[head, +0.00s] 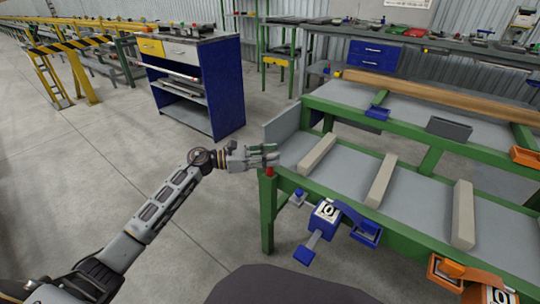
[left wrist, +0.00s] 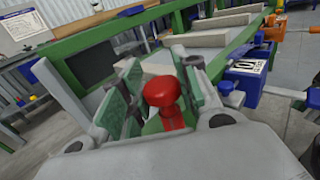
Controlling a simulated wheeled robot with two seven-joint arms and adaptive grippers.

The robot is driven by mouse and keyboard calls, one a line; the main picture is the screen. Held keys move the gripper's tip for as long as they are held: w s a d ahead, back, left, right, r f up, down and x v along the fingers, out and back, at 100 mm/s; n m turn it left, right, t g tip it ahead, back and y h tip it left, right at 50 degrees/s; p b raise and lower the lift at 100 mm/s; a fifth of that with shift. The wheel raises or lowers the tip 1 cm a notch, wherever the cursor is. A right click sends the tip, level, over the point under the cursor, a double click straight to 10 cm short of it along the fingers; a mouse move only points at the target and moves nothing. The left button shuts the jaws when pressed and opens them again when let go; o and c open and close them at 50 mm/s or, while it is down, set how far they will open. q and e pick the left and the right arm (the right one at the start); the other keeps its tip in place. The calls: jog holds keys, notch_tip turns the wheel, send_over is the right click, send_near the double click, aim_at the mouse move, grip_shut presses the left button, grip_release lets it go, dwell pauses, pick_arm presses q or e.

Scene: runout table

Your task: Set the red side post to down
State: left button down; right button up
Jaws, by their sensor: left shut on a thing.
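The red side post (left wrist: 163,93) has a round red knob and a red stem. It shows between the green-padded fingers of my left gripper (left wrist: 152,100) in the left wrist view. In the head view my left gripper (head: 270,155) is at the near left corner of the green runout table (head: 267,215), with its fingers pointing right. A small red part of the post (head: 269,171) shows just below the fingers, on top of the corner leg. My left gripper is shut on the post. My right gripper is not in view.
A blue clamp unit marked 0 (head: 326,212) hangs on the table's front edge, right of my left gripper. An orange unit (head: 455,270) is farther right. Grey bars (head: 381,180) lie across the table.

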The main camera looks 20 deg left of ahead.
pick_arm(q)
jog(key=shift+f, duration=0.25)
jog(key=shift+f, duration=0.1)
jog(key=c, duration=1)
grip_release()
jog(key=shift+c, duration=0.2)
jog(key=shift+s+a, duration=0.1)
jog(key=shift+a, duration=0.05)
jog(key=v, duration=1.1)
jog(key=shift+s+a, duration=0.2)
jog(key=shift+a, duration=0.1)
